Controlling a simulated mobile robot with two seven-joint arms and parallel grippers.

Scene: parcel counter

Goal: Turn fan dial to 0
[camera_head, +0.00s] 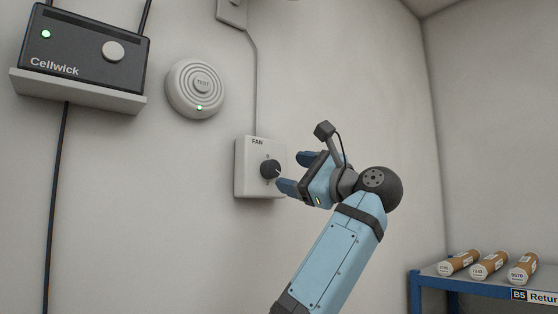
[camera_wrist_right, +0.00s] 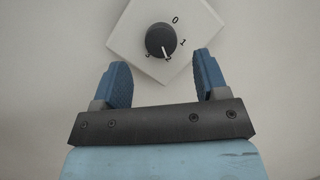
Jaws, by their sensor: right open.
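The fan dial (camera_head: 270,169) is a round black knob on a white square box (camera_head: 246,183) labelled FAN on the wall. In the right wrist view the knob (camera_wrist_right: 160,40) shows a white pointer line aimed down, away from the 0 at upper right and past the 1. Other marks below the knob are too small to read surely. My right gripper (camera_head: 290,172) has blue fingers and is open and empty. Its fingers point at the box, with the knob just beyond the gap between the tips (camera_wrist_right: 162,63). My left gripper is not in view.
A round TEST alarm (camera_head: 195,88) is on the wall up left of the box. A black Cellwick device (camera_head: 80,50) sits on a small shelf (camera_head: 75,92). A conduit (camera_head: 256,90) runs above the box. A blue rack (camera_head: 440,282) with cardboard tubes (camera_head: 490,264) stands lower right.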

